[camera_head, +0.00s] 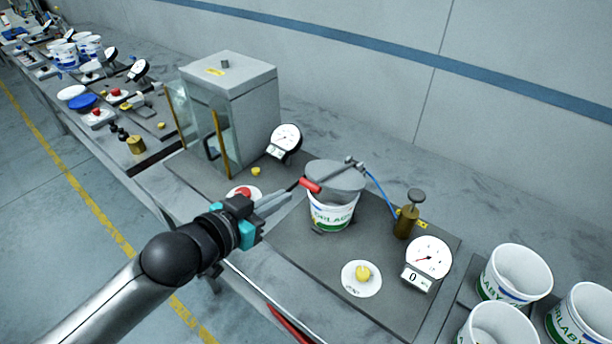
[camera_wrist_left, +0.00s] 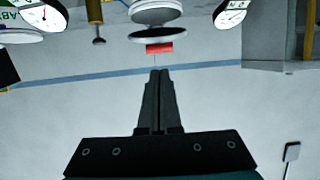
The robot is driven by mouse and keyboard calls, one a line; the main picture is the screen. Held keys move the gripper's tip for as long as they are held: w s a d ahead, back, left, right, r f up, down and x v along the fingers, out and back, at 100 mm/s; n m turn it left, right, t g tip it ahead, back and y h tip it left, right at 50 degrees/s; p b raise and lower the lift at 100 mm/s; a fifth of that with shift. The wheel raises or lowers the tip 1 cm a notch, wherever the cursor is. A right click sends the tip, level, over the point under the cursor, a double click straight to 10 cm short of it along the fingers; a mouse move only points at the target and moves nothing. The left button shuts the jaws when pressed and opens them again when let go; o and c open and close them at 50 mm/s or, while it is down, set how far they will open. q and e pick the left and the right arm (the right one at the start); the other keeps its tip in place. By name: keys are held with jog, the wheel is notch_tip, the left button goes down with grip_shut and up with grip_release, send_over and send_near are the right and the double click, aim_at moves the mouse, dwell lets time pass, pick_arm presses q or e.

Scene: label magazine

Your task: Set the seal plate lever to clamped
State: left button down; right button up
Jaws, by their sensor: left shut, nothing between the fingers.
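The lever has a red grip (camera_head: 311,185) at the left front of the round grey seal plate (camera_head: 338,176). The plate sits over the mouth of a white tub (camera_head: 332,217) with green lettering; I cannot tell whether it presses on the rim. My left gripper (camera_head: 293,189) is shut and empty, with its fingertips close to the left of the red grip. In the left wrist view, the shut fingers (camera_wrist_left: 158,75) point at the red grip (camera_wrist_left: 159,48), with a small gap showing. My right gripper is not in view.
A brass cylinder (camera_head: 405,222) with a blue hose stands right of the tub. A dial gauge (camera_head: 428,257) and a yellow knob (camera_head: 362,273) are in front. A glass-doored cabinet (camera_head: 240,110) stands behind left. Several empty tubs (camera_head: 515,272) are at the lower right.

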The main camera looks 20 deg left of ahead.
pick_arm(q)
notch_tip(320, 180, up, 3)
jog(key=w+h, duration=0.1)
jog(key=t, duration=0.1)
send_over(308, 185)
jog(key=w, duration=0.1)
jog(key=shift+w+d+f, duration=0.15)
jog(key=shift+f, duration=0.7)
jog(key=f, duration=0.1)
jog(key=s+f, duration=0.1)
jog(key=shift+s+a+f+p, duration=0.2)
jog(key=shift+f+p, duration=0.1)
jog(key=shift+f, duration=0.1)
jog(key=shift+s+a+f, duration=0.1)
jog(key=shift+s+f, duration=0.05)
jog(key=shift+f, duration=0.25)
